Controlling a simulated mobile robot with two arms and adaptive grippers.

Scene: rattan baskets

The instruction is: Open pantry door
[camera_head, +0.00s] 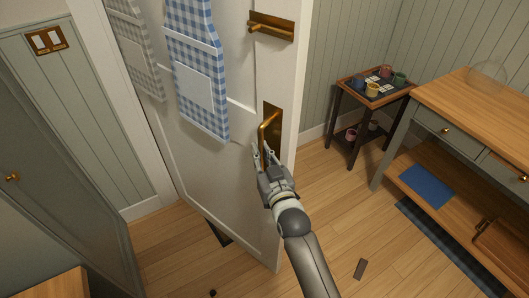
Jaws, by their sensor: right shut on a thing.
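The white panelled pantry door (240,185) stands ajar in the middle of the view. Its free edge is on the right, with open floor beyond it. A brass handle (268,125) on a brass plate is near that edge. My right gripper (264,155) is at the lower end of the handle and shut on it. The fingers hide part of the grip. My left gripper is out of view.
A small table with cups (349,95) and a wooden workbench (460,105) stand right. A dark flat piece (360,269) lies on the floor.

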